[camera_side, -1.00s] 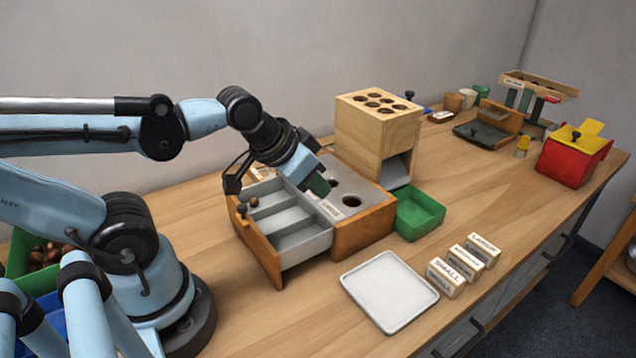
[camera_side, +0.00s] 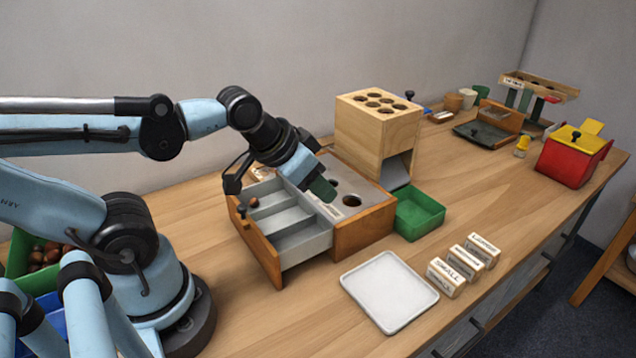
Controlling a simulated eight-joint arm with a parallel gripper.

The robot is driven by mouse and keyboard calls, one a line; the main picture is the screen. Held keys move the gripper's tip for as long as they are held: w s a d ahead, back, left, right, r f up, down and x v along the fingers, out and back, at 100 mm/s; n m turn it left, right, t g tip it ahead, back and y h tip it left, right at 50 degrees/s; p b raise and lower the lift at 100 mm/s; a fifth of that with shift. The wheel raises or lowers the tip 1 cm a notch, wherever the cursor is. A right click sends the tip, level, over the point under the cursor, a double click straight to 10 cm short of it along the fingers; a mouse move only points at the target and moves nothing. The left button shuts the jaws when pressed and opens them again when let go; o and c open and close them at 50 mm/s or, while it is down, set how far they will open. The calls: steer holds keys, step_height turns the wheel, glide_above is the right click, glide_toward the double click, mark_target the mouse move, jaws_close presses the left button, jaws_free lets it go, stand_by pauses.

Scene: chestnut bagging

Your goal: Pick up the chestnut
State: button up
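My gripper (camera_side: 323,189) points down and to the right, its green fingertips above the wooden sorting box (camera_side: 362,234), near the edge of the pulled-out drawer. From this side I cannot tell whether the fingers are apart or hold anything. A small brown chestnut (camera_side: 254,201) shows in the far left compartment of the drawer (camera_side: 305,245), well to the left of the fingertips. The other visible compartments look empty, though my arm hides part of the drawer. Several more chestnuts (camera_side: 42,255) lie in a green bin (camera_side: 18,262) at the far left.
A tall wooden block with holes (camera_side: 378,125) stands behind the sorting box. A green tray (camera_side: 419,214) is to its right. A white tray (camera_side: 389,291) and label blocks (camera_side: 464,264) lie in front. A red box (camera_side: 570,162) is far right. Table between is clear.

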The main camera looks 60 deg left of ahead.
step_height(320, 180, up, 2)
steer(key=n+g, duration=0.7)
steer(key=n, duration=1)
glide_above(254, 199)
steer(key=f, duration=0.5)
steer(key=shift+w+a+f, duration=0.15)
steer(key=shift+w+f, duration=0.05)
steer(key=shift+f, duration=0.1)
steer(key=shift+s+f, duration=0.2)
steer(key=shift+f, duration=2.85)
steer(key=c, duration=0.5)
steer(key=shift+c, duration=0.6)
steer(key=shift+r, duration=0.15)
